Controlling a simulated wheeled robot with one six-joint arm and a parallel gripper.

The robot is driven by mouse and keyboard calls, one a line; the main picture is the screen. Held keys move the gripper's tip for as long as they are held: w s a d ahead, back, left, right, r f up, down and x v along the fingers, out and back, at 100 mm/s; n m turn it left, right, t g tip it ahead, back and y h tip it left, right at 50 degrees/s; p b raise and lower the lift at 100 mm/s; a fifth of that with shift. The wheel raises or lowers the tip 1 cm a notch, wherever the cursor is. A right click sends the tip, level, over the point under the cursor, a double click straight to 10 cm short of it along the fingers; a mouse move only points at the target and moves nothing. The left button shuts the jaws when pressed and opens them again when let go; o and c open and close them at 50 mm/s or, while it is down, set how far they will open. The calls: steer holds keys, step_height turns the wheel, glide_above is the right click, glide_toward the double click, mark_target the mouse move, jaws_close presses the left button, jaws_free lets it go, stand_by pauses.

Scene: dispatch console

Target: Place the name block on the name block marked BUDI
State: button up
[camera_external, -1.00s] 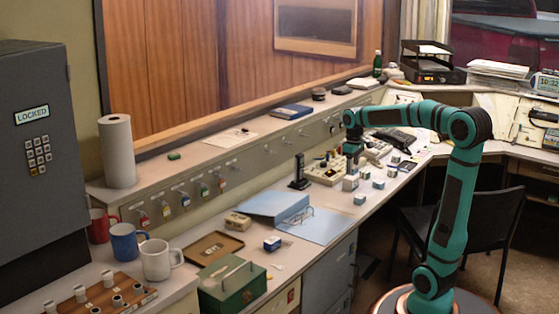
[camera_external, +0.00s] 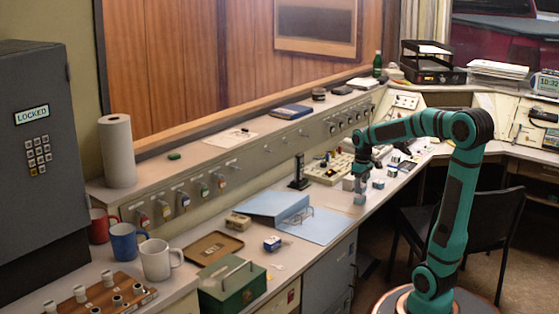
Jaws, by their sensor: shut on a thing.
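My gripper (camera_external: 361,182) points down over the front part of the console desk and is shut on a small grey-blue name block (camera_external: 361,187). The held block is right above another small pale blue block (camera_external: 360,199) near the desk's front edge; whether the two touch cannot be told. More small blocks stand close by: one just left of the gripper (camera_external: 348,184), one to its right (camera_external: 378,184) and one farther back (camera_external: 392,171). The lettering is too small to read, so I cannot tell which block is marked BUDI.
A dark upright stand (camera_external: 299,173) and a beige control panel (camera_external: 328,170) are left of the gripper. An open blue binder (camera_external: 318,229) lies nearer on the desk. A black chair (camera_external: 480,225) stands off the desk's front, at right.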

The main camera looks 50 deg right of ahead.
steer(key=shift+f, duration=0.8)
steer(key=shift+f, duration=0.15)
steer(key=o, duration=1)
step_height(320, 180, up, 12)
steer(key=shift+r, duration=0.2)
